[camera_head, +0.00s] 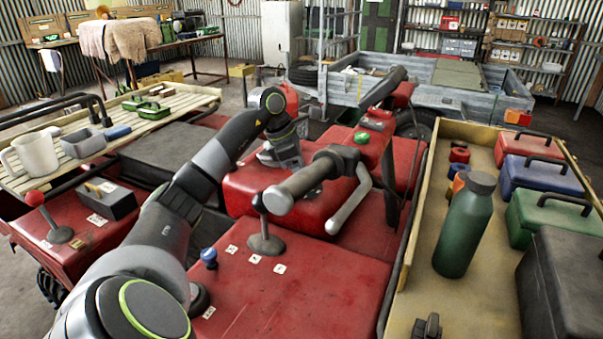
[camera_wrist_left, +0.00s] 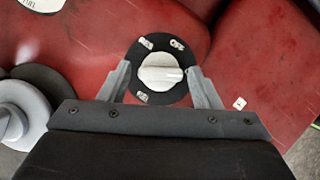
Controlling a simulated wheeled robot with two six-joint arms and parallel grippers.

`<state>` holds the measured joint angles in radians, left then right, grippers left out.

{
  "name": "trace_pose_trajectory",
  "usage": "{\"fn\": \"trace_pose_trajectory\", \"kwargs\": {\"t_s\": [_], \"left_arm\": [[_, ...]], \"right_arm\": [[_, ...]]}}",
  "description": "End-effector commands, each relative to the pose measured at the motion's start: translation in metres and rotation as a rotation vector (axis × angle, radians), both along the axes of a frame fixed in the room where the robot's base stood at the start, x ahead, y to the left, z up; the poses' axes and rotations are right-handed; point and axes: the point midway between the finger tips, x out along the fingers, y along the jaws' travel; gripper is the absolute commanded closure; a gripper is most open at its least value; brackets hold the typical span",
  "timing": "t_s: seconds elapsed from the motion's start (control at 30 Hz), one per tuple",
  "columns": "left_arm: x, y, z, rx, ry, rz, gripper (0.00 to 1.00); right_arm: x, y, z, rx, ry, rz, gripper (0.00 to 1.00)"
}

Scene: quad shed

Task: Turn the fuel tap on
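The fuel tap is a white knob (camera_wrist_left: 161,73) on a round black dial (camera_wrist_left: 143,97) set in a red panel, seen in the left wrist view. The knob's ridge points to the right. Small white labels sit around the dial; one at the upper right seems to read OFF, the others are hard to read. My left gripper (camera_wrist_left: 163,82) is open, with one finger on each side of the knob; whether they touch it I cannot tell. In the head view my left gripper (camera_head: 282,154) is low against the red bodywork, and the tap is hidden there. My right gripper is not in view.
The handlebar grip (camera_head: 305,182) with its lever stands close to my left gripper. A black-knobbed lever (camera_head: 263,225) and a blue knob (camera_head: 209,257) rise from the red bodywork (camera_head: 290,290). A tray (camera_head: 395,325) with a green flask (camera_head: 464,228) lies to the right.

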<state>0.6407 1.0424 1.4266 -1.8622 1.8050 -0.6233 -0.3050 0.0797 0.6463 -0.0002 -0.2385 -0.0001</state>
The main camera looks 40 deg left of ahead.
Motion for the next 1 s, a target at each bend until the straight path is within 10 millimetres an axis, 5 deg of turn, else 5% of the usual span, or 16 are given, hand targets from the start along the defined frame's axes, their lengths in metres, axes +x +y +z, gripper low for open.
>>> {"fn": "trace_pose_trajectory", "kwargs": {"t_s": [0.47, 1.0], "left_arm": [[-0.003, 0.003, 0.008, 0.000, 0.001, 0.002, 0.35], [-0.038, 0.036, 0.126, 0.000, -0.001, 0.003, 0.35]], "right_arm": [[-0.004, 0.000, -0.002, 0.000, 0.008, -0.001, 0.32], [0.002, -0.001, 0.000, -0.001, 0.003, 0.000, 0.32]]}}
